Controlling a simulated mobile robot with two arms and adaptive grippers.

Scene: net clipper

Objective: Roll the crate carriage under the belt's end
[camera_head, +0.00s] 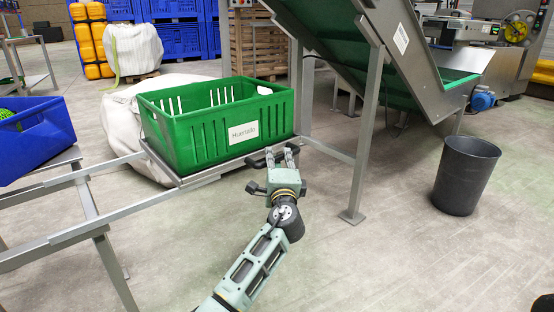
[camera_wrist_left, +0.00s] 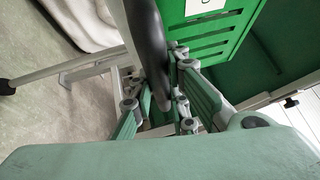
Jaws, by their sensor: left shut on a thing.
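The green crate (camera_head: 180,141), with a white label, sits empty on the crate carriage (camera_head: 190,182), a grey metal tray on long rails. A black handle (camera_head: 258,162) sticks out from the carriage's front right side. My left gripper (camera_head: 281,153) reaches it from below and is shut on it. In the left wrist view the dark handle (camera_wrist_left: 149,40) runs down between the fingers (camera_wrist_left: 165,98), with the green crate (camera_wrist_left: 215,42) behind. The inclined belt (camera_head: 345,42) rises toward the upper left, and its upper end is out of frame. My right gripper is not in view.
A grey stand leg (camera_head: 365,140) of the belt is right of my gripper. A black bin (camera_head: 465,176) stands further right. A blue crate (camera_head: 38,140) is at left by the rails (camera_head: 70,234). A white sack (camera_head: 125,125) is behind the carriage.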

